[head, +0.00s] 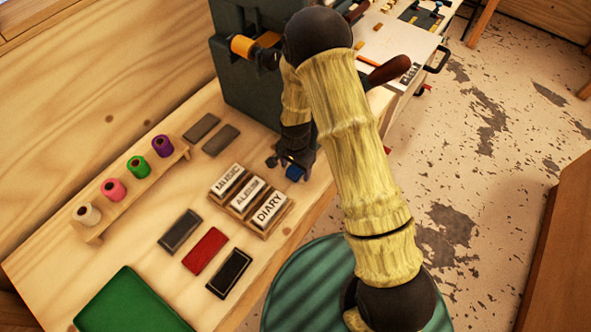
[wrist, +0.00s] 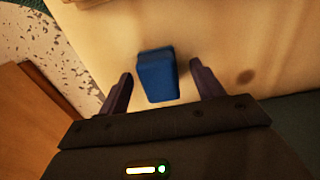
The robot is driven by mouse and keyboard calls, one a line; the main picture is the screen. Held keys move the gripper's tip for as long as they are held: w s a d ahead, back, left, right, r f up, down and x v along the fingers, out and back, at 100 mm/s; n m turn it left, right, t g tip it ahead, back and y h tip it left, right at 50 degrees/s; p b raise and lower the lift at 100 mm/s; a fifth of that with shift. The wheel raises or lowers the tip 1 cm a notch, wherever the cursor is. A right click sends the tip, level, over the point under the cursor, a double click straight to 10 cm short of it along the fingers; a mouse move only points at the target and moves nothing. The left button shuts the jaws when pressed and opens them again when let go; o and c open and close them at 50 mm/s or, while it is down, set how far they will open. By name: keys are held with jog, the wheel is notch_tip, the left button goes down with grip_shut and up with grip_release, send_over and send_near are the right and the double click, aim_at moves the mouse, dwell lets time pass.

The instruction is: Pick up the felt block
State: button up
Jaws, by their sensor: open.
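A small blue block, which I take to be the felt block (head: 294,173), lies on the wooden workbench (head: 170,265) in the head view. It also shows in the wrist view (wrist: 157,76). My gripper (head: 285,160) is just above the bench beside the block. In the wrist view my gripper (wrist: 160,88) is open, with one dark finger on each side of the block. Gaps show between the fingers and the block, so neither finger appears to touch it.
A rack with the MUSIC, ALBUM and DIARY stamps (head: 250,200) stands close to the left of my gripper. A dark green machine (head: 240,95) stands behind. A spool rack (head: 130,195), flat pads (head: 205,250) and a green mat (head: 130,303) lie further left.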

jog(key=c, duration=1.1)
notch_tip(320, 180, up, 10)
jog(key=shift+r+b, duration=0.1)
jog(key=shift+b, duration=0.25)
jog(key=o, duration=0.5)
jog(key=c, duration=0.4)
